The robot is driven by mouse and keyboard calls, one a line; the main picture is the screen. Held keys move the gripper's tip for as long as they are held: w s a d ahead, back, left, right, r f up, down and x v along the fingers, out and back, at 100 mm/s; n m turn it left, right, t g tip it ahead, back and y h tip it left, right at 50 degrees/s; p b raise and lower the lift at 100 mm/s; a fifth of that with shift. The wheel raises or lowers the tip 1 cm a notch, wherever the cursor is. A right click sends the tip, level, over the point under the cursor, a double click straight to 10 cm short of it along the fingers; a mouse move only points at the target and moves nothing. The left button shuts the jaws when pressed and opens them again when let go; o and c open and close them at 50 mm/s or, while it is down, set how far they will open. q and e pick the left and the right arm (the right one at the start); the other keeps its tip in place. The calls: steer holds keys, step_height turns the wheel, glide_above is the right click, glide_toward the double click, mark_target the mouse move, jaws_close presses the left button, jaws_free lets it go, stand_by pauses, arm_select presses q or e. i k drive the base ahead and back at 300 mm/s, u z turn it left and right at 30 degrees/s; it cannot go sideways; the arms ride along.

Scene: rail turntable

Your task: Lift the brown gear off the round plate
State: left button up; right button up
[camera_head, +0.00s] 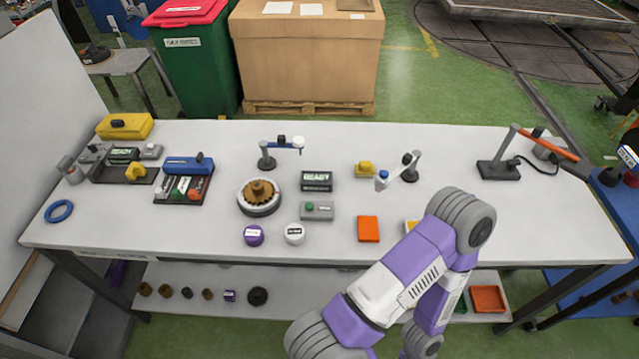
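The brown gear (259,191) lies on the round plate (261,209), a white and dark disc left of the middle of the white table. The gear has a raised hub at its centre and appears to rest flat. My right arm comes in from the bottom right, with its elbow over the table's front edge. Its forearm hangs down in front of the table, and its gripper does not show clearly. My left gripper and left arm are not in view. Nothing touches the gear.
A small blue-topped arm stand (268,155) stands just behind the plate. A display box (317,181) and a grey button box (317,211) stand to its right. Purple (253,236) and white (294,234) round pieces lie in front. An orange tray (368,229) lies further right.

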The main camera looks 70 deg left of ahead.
mark_target(258, 193)
steer(key=z, duration=0.15)
steer(key=k, duration=1.35)
steer(key=u, duration=0.85)
